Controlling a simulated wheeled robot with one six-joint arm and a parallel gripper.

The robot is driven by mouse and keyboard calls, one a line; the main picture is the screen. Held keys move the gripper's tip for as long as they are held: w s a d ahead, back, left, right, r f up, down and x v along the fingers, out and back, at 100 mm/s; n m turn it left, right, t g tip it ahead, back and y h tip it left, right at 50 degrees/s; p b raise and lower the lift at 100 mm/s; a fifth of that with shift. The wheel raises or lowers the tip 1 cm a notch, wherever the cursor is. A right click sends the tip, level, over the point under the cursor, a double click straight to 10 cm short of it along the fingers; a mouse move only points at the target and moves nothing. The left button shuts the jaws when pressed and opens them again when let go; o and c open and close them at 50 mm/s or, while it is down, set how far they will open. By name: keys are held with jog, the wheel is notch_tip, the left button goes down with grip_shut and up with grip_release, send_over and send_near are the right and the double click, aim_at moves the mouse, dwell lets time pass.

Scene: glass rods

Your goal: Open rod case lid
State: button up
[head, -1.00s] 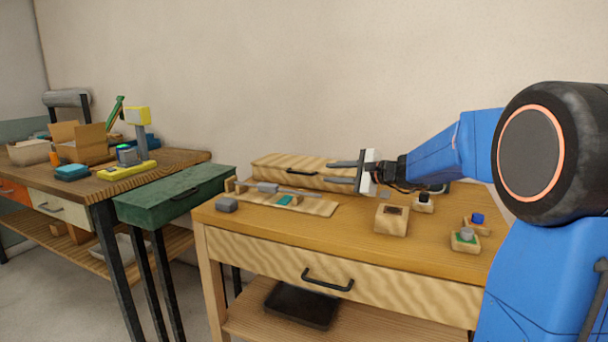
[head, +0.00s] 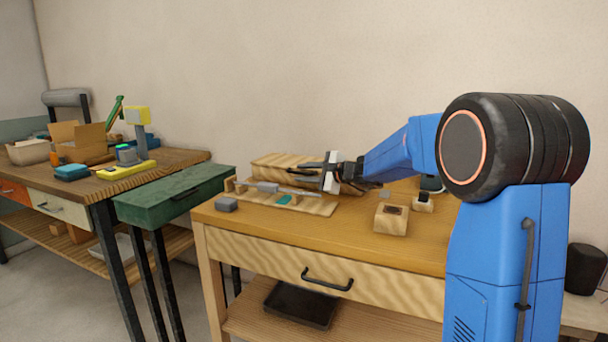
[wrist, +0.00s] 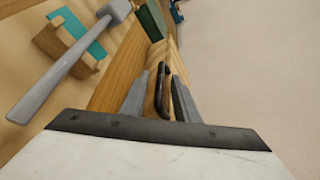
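The rod case (head: 272,161) is a long pale wooden box with wavy grain, lying at the back of the wooden table against the wall. Its lid looks closed. A dark handle (wrist: 159,92) is on its front. My gripper (head: 304,172) is in front of the case, its fingers pointing left along it. In the wrist view my gripper (wrist: 165,82) is open, with the handle between the two grey fingers. I cannot tell whether a finger touches it. My gripper and wrist hide the right part of the case in the head view.
A wooden board with a grey rod tool (head: 275,188) and a teal piece lies just in front of the case. A grey block (head: 226,205) and a wooden block (head: 391,219) stand nearer the front edge. A green case (head: 172,195) stands left of the table.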

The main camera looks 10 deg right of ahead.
grip_shut()
jog(key=shift+r, duration=0.15)
